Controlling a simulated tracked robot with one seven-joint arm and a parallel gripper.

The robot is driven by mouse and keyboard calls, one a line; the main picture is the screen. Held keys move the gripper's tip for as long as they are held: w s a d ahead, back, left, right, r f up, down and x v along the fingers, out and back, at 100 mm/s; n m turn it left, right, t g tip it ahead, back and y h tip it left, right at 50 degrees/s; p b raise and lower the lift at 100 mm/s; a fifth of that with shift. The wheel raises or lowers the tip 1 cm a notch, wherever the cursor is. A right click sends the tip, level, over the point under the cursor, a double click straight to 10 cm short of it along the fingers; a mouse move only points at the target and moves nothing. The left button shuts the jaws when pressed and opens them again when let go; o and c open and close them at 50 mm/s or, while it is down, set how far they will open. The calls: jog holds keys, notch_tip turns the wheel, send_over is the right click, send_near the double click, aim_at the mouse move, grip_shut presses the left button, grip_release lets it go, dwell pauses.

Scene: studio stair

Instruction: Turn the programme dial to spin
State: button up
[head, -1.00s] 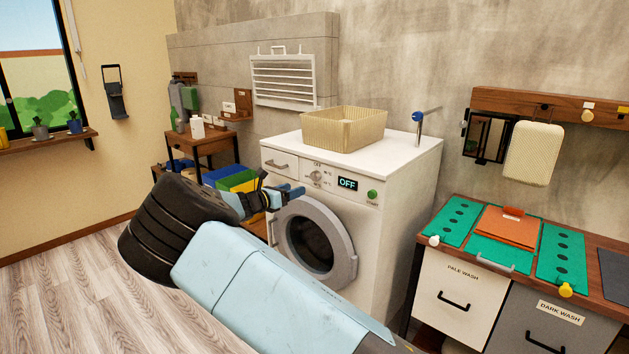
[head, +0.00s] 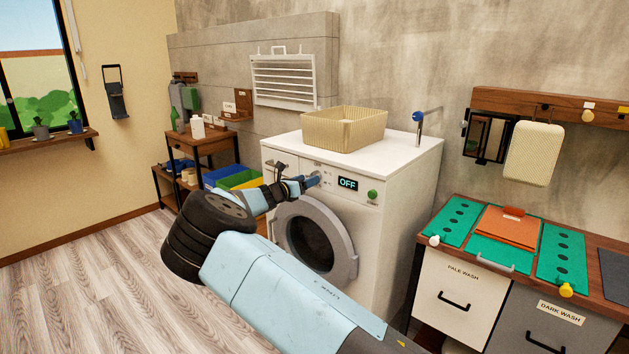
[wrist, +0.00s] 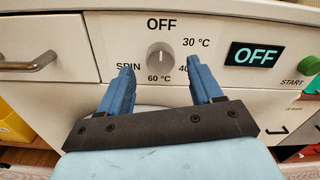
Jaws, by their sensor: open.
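The programme dial (wrist: 160,57) is a round grey knob on the white washing machine (head: 395,190). In the wrist view its light pointer mark points up to OFF. SPIN is printed to its left, 30 °C at upper right, a partly covered 40 at right and 60 °C below. My gripper (wrist: 160,80) is open, with one blue finger on each side below the dial; nothing is between the fingers. In the head view my gripper (head: 312,181) is at the machine's control panel and hides the dial. The display (wrist: 254,55) reads OFF.
A green START button (wrist: 309,65) is right of the display. A drawer handle (wrist: 28,63) is left of the dial. The round door (head: 318,240) is below my gripper. A beige basket (head: 343,130) stands on top of the machine.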

jog(key=shift+x, duration=1.1)
jog(key=shift+c, duration=0.2)
